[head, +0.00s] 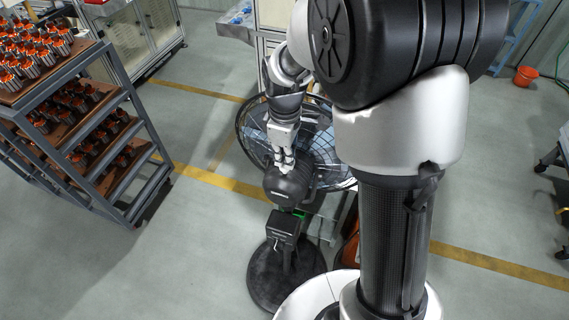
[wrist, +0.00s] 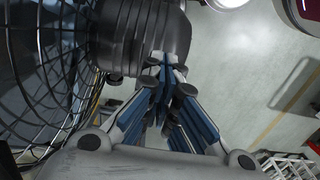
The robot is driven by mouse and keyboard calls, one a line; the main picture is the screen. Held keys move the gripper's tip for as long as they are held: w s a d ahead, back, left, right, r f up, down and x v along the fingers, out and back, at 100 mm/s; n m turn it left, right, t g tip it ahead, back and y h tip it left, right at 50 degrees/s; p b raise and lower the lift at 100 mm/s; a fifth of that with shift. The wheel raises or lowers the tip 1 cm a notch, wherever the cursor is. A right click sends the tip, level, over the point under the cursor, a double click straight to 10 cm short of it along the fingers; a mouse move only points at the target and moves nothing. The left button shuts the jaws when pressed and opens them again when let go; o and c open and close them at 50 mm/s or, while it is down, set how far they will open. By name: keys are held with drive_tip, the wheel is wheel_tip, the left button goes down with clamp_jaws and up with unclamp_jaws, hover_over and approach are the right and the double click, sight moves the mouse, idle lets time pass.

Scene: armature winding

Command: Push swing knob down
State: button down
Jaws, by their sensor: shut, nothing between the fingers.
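A large black pedestal fan has a round wire cage (head: 245,135), a dark motor housing (head: 290,187) and a round black base (head: 262,290). My gripper (head: 286,163) is over the top of the motor housing, pointing down at it. In the wrist view the fingers of my gripper (wrist: 172,68) are closed together, with their tips at the edge of the ribbed motor housing (wrist: 125,35). The cage (wrist: 35,75) fills the left side there. The swing knob cannot be made out; the fingertips cover that spot. Whether they touch it I cannot tell.
A grey rack (head: 135,105) with several orange-topped parts stands at the left. A glass-fronted cabinet (head: 160,30) is behind it. An orange bucket (head: 525,76) stands at the far right. The floor between rack and fan is clear.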

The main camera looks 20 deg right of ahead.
drive_tip(key=shift+f+b, duration=0.3)
drive_tip(key=shift+f, duration=0.15)
drive_tip(key=shift+r, duration=0.15)
drive_tip(key=shift+r+p, duration=3.1)
drive_tip(key=shift+r, duration=0.85)
